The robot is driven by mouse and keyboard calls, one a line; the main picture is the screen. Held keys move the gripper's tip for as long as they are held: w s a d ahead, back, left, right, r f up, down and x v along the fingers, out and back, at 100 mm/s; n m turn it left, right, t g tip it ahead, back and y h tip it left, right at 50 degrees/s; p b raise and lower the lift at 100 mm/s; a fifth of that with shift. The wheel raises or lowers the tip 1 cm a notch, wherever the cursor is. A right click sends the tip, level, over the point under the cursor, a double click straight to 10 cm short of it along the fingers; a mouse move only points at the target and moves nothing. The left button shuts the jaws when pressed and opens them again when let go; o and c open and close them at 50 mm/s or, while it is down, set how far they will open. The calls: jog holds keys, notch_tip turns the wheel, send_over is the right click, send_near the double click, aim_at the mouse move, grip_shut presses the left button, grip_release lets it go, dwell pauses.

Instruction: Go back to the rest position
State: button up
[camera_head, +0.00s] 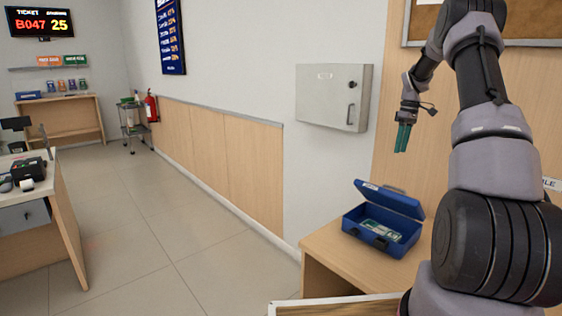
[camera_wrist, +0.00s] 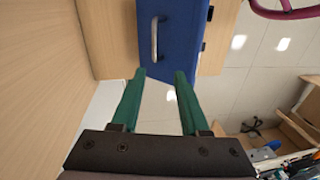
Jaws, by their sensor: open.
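My gripper (camera_head: 402,138) has green fingers and hangs above the wooden counter at the right, in front of the wood panelled wall. In the wrist view my gripper (camera_wrist: 160,77) is open, with nothing between its two green fingers. A blue cash box (camera_head: 370,224) stands on the counter below it with its lid raised; banknote-like green and white items show inside. The wrist view shows a blue surface of the box with a metal handle (camera_wrist: 155,38) beyond the fingertips. My gripper is apart from the box in the head view.
A grey wall cabinet (camera_head: 333,97) hangs shut, left of my gripper. The wooden counter (camera_head: 325,257) has some bare surface left of the box. A desk (camera_head: 60,225) with devices stands at the far left. A cart (camera_head: 135,128) and a fire extinguisher (camera_head: 152,108) stand farther back. The tiled floor between is clear.

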jog(key=s+a+r+m+t, duration=0.2)
jog(key=s+a+r, duration=0.5)
jog(key=r, duration=0.2)
jog(key=s+a+r+m+t, duration=0.1)
jog(key=s+a+r+m, duration=0.1)
jog(key=s+a+r, duration=0.7)
jog(key=s+a+r+m+t, duration=0.2)
jog(key=s+a+r+m, duration=0.1)
jog(key=s, duration=0.6)
jog(key=shift+s+a+r, duration=0.15)
jog(key=shift+a+r, duration=0.4)
jog(key=shift+a, duration=0.15)
jog(key=s+a+m+t, duration=0.1)
jog(key=s, duration=0.3)
jog(key=s+a+f+m+t, duration=0.1)
jog(key=s, duration=0.3)
jog(key=s+a+f+m, duration=0.1)
jog(key=s, duration=0.3)
jog(key=shift+a+m+t+y, duration=0.3)
jog(key=shift+a+m+t, duration=0.1)
jog(key=shift+c, duration=0.6)
jog(key=shift+s+f, duration=0.15)
jog(key=shift+s, duration=0.05)
grip_shut()
